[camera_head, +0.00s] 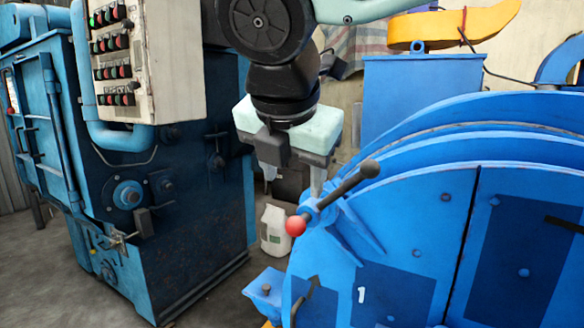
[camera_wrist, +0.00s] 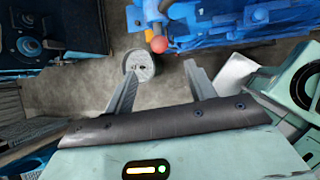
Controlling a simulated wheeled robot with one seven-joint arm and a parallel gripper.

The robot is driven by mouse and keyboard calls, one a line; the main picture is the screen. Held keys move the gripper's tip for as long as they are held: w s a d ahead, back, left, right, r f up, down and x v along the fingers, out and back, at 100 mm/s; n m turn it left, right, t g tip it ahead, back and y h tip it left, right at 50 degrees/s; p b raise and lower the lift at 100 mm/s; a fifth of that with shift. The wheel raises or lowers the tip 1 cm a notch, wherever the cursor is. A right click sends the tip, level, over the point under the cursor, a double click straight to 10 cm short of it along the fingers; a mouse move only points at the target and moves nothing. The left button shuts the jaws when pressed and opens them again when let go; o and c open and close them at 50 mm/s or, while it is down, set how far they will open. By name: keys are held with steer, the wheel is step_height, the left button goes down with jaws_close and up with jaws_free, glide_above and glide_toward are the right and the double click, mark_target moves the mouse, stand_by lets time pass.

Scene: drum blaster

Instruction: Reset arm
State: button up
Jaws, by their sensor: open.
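My gripper (camera_head: 294,182) hangs from my arm in the upper middle of the head view, pointing down. In the wrist view my gripper (camera_wrist: 158,82) shows its two grey fingers wide apart with nothing between them. Just right of it in the head view is a dark lever (camera_head: 340,191) with a red ball knob (camera_head: 296,226) at one end and a black knob at the other, on the blue drum machine (camera_head: 420,230). The red knob also shows in the wrist view (camera_wrist: 159,45), beyond the fingertips. I cannot tell the exact gap between fingers and lever.
A blue machine (camera_head: 180,210) with a control box (camera_head: 160,60) of coloured buttons stands at left. A white canister (camera_head: 274,230) is on the floor between the machines. A small blue box (camera_head: 266,290) sits low in front. Grey floor (camera_head: 215,308) lies bare between.

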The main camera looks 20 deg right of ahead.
steer(key=shift+s+a+r, duration=0.15)
steer(key=shift+s+r, duration=0.05)
steer(key=shift+r, duration=0.15)
steer(key=s+a+f+m+g+y, duration=0.1)
steer(key=s+f+m+g+y, duration=0.1)
steer(key=s+f+m, duration=0.5)
steer(key=s+a+f+m+g+y, duration=0.1)
steer(key=s+f+m+g, duration=0.2)
steer(key=s+f+m, duration=0.4)
step_height(320, 180, down, 9)
steer(key=m, duration=0.4)
steer(key=shift+s+a+g+y, duration=0.15)
steer(key=shift+a+g+y, duration=0.2)
steer(key=shift+g+y, duration=0.05)
